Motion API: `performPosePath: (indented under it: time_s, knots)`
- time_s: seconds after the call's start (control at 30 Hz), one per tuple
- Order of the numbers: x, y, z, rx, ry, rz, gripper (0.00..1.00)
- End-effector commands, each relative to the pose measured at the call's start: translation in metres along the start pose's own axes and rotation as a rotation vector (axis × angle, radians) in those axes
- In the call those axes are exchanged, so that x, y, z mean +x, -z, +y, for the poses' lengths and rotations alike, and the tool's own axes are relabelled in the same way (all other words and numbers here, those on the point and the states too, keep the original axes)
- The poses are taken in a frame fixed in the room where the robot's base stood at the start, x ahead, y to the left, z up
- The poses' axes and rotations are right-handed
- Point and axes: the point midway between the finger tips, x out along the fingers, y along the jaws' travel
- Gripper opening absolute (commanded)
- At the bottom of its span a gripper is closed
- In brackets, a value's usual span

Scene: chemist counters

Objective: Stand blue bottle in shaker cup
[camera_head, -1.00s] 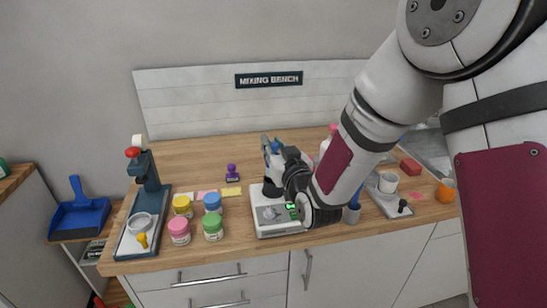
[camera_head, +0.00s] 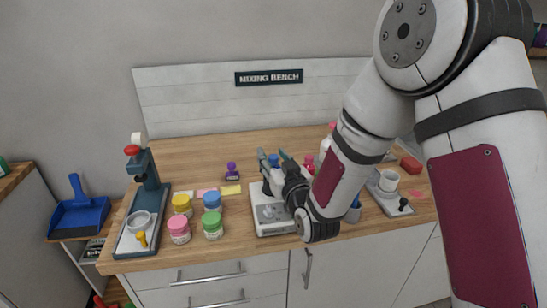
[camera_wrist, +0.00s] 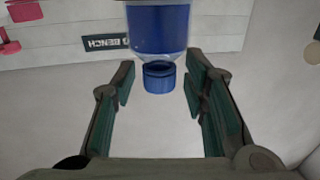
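The blue bottle (camera_wrist: 158,32) shows in the wrist view with its blue cap (camera_wrist: 160,78) between my finger pads, with clear gaps on both sides. In the head view its blue top (camera_head: 274,160) shows between the fingers. My gripper (camera_head: 274,157) is open, its fingers spread around the bottle's top; it also shows in the wrist view (camera_wrist: 164,100). A dark cup-like thing (camera_head: 267,189), perhaps the shaker cup, stands below the bottle on the white scale. My gripper partly hides the bottle's lower end, so I cannot tell how it sits in the cup.
The white scale (camera_head: 272,214) stands at the counter's front edge. Several coloured jars (camera_head: 212,223) and a press stand (camera_head: 144,205) are to the left.

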Motion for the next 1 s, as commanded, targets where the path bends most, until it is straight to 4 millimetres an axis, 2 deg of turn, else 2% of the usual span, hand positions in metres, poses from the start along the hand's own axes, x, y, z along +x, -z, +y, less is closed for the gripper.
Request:
performPosePath:
  time_s: [0.23, 0.37, 0.57, 0.8, 1.0]
  knots:
    - [0.0, 0.002, 0.0, 0.0, 0.0, 0.001, 0.4]
    - [-0.002, 0.009, 0.0, 0.0, 0.0, 0.002, 0.4]
    - [-0.042, 0.005, 0.0, 0.0, 0.0, -0.003, 0.4]
    - [-0.098, 0.007, 0.0, 0.001, -0.001, -0.005, 0.4]
    - [-0.112, 0.009, -0.001, 0.0, -0.001, -0.002, 0.4]
